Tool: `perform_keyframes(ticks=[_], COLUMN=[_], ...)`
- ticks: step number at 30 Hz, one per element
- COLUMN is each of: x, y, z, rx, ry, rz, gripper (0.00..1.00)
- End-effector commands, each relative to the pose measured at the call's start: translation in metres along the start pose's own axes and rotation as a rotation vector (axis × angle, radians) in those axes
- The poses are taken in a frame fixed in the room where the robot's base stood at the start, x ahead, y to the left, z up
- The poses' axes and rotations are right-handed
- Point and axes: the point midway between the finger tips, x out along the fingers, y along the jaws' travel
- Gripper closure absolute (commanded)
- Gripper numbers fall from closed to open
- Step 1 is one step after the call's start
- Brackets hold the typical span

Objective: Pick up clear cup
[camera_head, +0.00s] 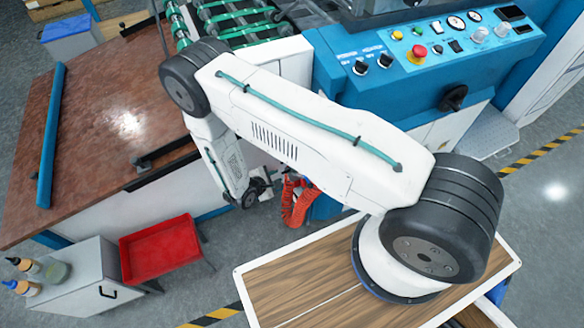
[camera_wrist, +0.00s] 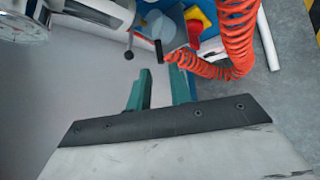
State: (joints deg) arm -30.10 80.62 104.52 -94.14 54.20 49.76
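A greenish, see-through cup or jar (camera_head: 56,272) stands on the light cabinet at the lower left of the head view, beside two bottles. It is small there, and I cannot tell for sure that it is the clear cup. No clear cup can be made out in the wrist view. My gripper (camera_wrist: 162,72) shows two teal fingers set apart with nothing between them. In the head view my arm hangs down beside the brown table, well to the right of the cup, and the fingers are not clear.
The cabinet (camera_head: 92,262) has a red tray (camera_head: 160,252) on its right. The brown table (camera_head: 100,120) bears a blue roll (camera_head: 50,135). A blue machine with a control panel (camera_head: 440,45) stands at right. An orange coiled hose (camera_wrist: 240,35) is close to my gripper.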

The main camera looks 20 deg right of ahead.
Motion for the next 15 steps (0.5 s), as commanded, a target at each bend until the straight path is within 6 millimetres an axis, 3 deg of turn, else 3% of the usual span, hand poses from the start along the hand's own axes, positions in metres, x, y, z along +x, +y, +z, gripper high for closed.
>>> perform_keyframes(ticks=[15], x=[0.062], y=[-0.001], z=[0.006], rx=[0.004], ry=[-0.005], rz=[-0.006], gripper=[0.79])
